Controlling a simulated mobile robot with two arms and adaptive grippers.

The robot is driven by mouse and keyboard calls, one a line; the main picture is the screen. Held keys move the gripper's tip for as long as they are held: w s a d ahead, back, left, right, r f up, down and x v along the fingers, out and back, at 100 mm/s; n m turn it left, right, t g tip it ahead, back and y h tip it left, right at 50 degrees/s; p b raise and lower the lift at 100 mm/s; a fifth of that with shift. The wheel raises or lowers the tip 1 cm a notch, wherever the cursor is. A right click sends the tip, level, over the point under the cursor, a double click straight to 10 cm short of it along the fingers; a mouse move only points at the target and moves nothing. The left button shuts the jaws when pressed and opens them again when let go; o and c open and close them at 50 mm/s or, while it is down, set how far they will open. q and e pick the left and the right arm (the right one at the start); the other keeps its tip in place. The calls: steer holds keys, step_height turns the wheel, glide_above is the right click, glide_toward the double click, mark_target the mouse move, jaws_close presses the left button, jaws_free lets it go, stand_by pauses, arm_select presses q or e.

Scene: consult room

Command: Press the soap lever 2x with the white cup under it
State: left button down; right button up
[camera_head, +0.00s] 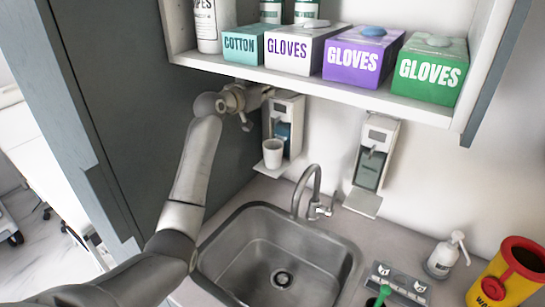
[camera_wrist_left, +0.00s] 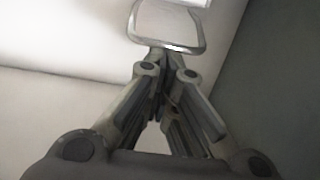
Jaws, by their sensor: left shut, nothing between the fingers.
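The white cup (camera_head: 272,152) stands upright on the drip tray (camera_head: 268,168) of the left wall dispenser (camera_head: 287,112), under its blue-windowed body. My left gripper (camera_head: 266,91) is at the upper left of this dispenser, partly hidden by its own wrist. In the left wrist view its fingers (camera_wrist_left: 166,57) are shut and empty. A pale plate with a metal rim (camera_wrist_left: 168,25), seemingly the soap lever, lies just beyond the fingertips there. I cannot tell whether they touch. My right gripper is in neither view.
A second dispenser (camera_head: 374,150) hangs to the right. A shelf (camera_head: 330,84) with glove boxes (camera_head: 363,56) is close above my gripper. A curved faucet (camera_head: 308,188) rises behind the sink (camera_head: 235,245). A pump bottle (camera_head: 443,258) and yellow bin (camera_head: 505,275) stand at right.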

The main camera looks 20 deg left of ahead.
arm_select(q)
steer(key=shift+f, duration=0.85)
steer(key=shift+r, duration=0.15)
steer(key=shift+w+r+p, duration=0.15)
steer(key=shift+r+p, duration=0.45)
steer(key=shift+r, duration=0.3)
steer(key=shift+w+r+p, duration=0.15)
steer(key=shift+r+p, duration=0.4)
steer(key=shift+r, duration=0.3)
